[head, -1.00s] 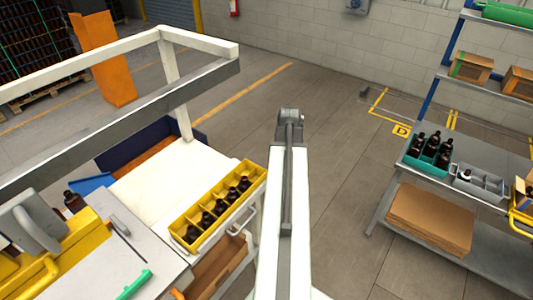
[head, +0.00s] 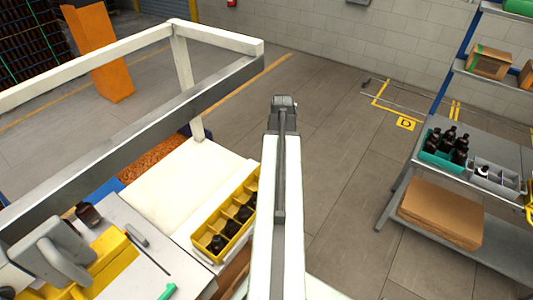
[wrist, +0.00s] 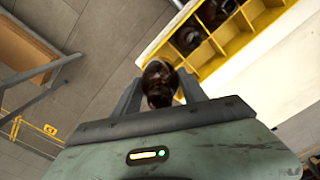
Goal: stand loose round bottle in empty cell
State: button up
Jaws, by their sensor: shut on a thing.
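In the wrist view my gripper (wrist: 160,92) is shut on a dark amber round bottle (wrist: 159,72), seen nearly end-on between the fingers. The bottle is beside the near corner of a yellow divided crate (wrist: 148,50); I cannot tell its height over it. Dark bottles (wrist: 187,40) stand in some of the crate's cells, and other cells look empty. In the head view the yellow crate (head: 199,251) lies on the white bench, left of my arm, with several dark bottles in it. My arm covers part of its right side. My gripper and the held bottle are hidden in the head view.
A white and grey frame (head: 215,92) rises over the bench. A right-hand shelf holds a teal crate (head: 437,161) of bottles and a grey crate (head: 497,177). The floor between is clear.

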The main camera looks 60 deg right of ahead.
jog(key=shift+w+a, duration=0.2)
jog(key=shift+w, duration=0.3)
jog(key=shift+s+a+f+b, duration=0.1)
jog(key=shift+f+b, duration=0.75)
jog(key=shift+b, duration=0.05)
notch_tip(320, 180, down, 6)
jog(key=b, duration=0.6)
jog(key=shift+f, duration=0.15)
jog(key=shift+f, duration=0.1)
jog(key=shift+f+b, duration=0.55)
jog(key=shift+b, duration=0.25)
jog(key=o, duration=1.5)
jog(key=shift+r, duration=0.1)
